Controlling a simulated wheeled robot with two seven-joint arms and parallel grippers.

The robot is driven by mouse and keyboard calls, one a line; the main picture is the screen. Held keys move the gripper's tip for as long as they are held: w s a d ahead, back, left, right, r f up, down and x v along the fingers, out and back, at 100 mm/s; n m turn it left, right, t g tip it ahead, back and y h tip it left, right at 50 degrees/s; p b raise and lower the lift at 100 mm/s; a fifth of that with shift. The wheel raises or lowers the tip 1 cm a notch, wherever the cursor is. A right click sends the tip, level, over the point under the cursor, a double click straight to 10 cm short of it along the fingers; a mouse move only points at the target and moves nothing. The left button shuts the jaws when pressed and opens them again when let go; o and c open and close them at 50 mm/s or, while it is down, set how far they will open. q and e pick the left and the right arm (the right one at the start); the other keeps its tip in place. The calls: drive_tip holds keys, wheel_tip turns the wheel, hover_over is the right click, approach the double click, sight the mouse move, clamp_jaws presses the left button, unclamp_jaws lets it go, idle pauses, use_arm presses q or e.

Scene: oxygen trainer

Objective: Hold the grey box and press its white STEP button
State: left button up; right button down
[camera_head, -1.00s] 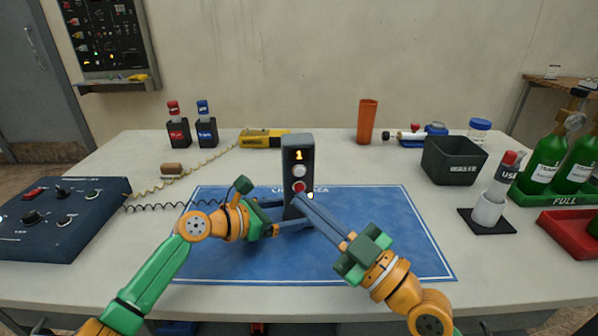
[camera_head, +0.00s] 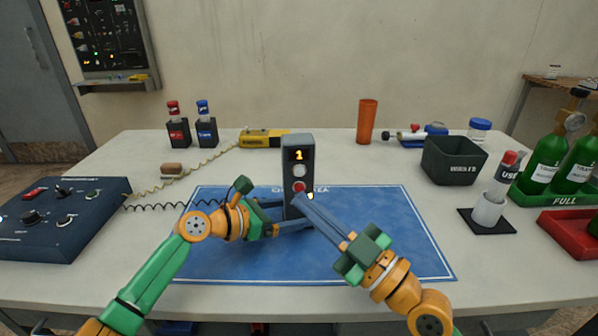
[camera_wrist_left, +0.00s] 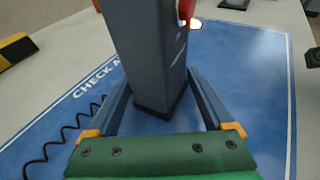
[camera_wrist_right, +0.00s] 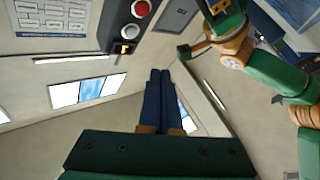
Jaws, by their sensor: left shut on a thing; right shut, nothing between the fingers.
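Below the display are a white button (camera_head: 299,171) and a red button (camera_head: 299,187). My left gripper (camera_head: 283,215) is shut on the lower part of the box; the left wrist view shows a finger along each side of the box (camera_wrist_left: 148,50). My right gripper (camera_head: 303,199) is shut and empty, its tips in front of the box just below the red button. The right wrist view shows the white button (camera_wrist_right: 132,31) uncovered and the right fingertips (camera_wrist_right: 160,72) apart from it.
The blue mat (camera_head: 380,255) is mostly clear around the arms. A blue control panel (camera_head: 60,220) is at left with a coiled cord. A yellow device (camera_head: 264,138) lies behind.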

sight(299, 172)
idle(0.4)
drive_tip(key=s, duration=0.3)
drive_tip(key=shift+s+d+g+y, duration=0.3)
drive_tip(key=shift+s+d, duration=0.05)
drive_tip(key=shift+s, duration=0.05)
drive_tip(key=w, duration=0.9)
drive_tip(key=shift+a, duration=0.45)
idle(1.4)
drive_tip(key=shift+w, duration=0.35)
